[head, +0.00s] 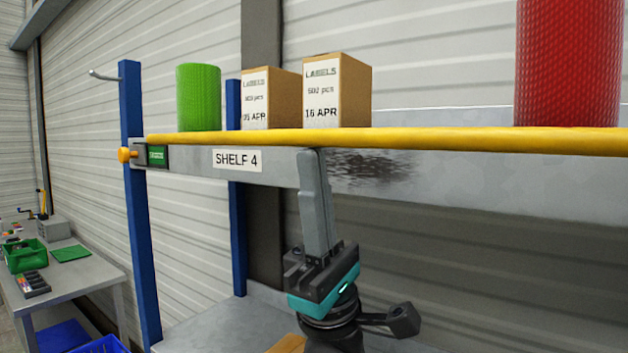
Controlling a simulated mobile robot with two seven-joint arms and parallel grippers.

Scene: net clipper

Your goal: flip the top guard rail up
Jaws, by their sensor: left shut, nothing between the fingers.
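The yellow guard rail (440,140) runs lengthwise along the front edge of the top shelf, low at the shelf's level, in front of the goods. My left gripper (314,158) points upward from below, with its grey fingers together and empty. Its fingertips are just beneath the rail, in front of the shelf edge; I cannot tell whether they touch the rail. An orange knob (126,155) is at the rail's left end by the blue post. My right gripper is not in view.
On the shelf stand a green roll (198,97), two label boxes (336,90) and a red roll (568,65). A blue post (136,200) with a hook (103,76) is at left. A lower shelf (225,325) lies below. A workbench (75,280) is further left.

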